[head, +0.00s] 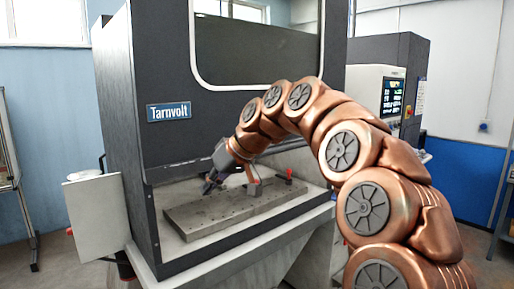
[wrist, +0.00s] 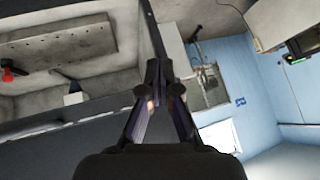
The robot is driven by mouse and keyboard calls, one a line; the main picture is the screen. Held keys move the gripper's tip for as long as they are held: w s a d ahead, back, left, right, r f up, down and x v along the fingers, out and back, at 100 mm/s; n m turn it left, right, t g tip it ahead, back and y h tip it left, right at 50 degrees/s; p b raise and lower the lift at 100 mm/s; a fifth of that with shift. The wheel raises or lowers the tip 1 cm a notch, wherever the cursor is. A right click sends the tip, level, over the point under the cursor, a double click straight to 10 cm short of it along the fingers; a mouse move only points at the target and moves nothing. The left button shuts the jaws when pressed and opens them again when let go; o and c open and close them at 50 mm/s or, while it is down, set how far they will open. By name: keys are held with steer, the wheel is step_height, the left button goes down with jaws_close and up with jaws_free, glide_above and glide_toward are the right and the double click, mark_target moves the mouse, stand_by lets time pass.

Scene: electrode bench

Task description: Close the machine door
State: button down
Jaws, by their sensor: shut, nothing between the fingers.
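The machine (head: 115,90) is a dark cabinet with a Tarnvolt label. Its dark door (head: 265,48), with a pale-edged window, is in the upper front in the head view. The work opening below it is uncovered, so the inside shows. My gripper (head: 208,187) is in front of the opening's left part, shut and empty, with its fingers pointing down and left. In the wrist view my gripper (wrist: 160,75) has its fingertips together beside a dark upright edge of the machine. I cannot tell whether they touch it.
A grey plate with holes (head: 225,212) lies inside the opening, with a red handle (head: 289,177) near its far end. A pale side panel (head: 98,215) sticks out at the machine's left. A control screen (head: 392,97) stands at the right.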

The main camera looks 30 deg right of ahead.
steer(key=w+d+r+m+t+h, duration=0.1)
steer(key=w+d+r+t, duration=0.35)
steer(key=d, duration=0.75)
steer(key=w+d+r+t+h, duration=0.1)
steer(key=w+d+r+t, duration=0.1)
steer(key=w+d+r, duration=0.75)
steer(key=w+f+p, duration=0.1)
steer(key=w+f, duration=0.1)
steer(key=w+f+p, duration=0.1)
steer(key=w+f, duration=0.1)
steer(key=f, duration=0.1)
steer(key=w+f+p, duration=0.1)
steer(key=f+p, duration=0.1)
steer(key=shift+w+d+f, duration=0.15)
steer(key=shift+w+f, duration=0.1)
steer(key=shift+w, duration=0.15)
steer(key=shift+s+d+f, duration=0.1)
steer(key=shift+s+f, duration=0.15)
steer(key=shift+f, duration=0.7)
steer(key=shift+s+d+f, duration=0.1)
steer(key=shift+s+f, duration=0.15)
steer(key=shift+f, duration=0.7)
steer(key=shift+f, duration=0.15)
steer(key=shift+f, duration=0.1)
step_height(320, 180, down, 37)
steer(key=b, duration=3.1)
steer(key=shift+h, duration=0.3)
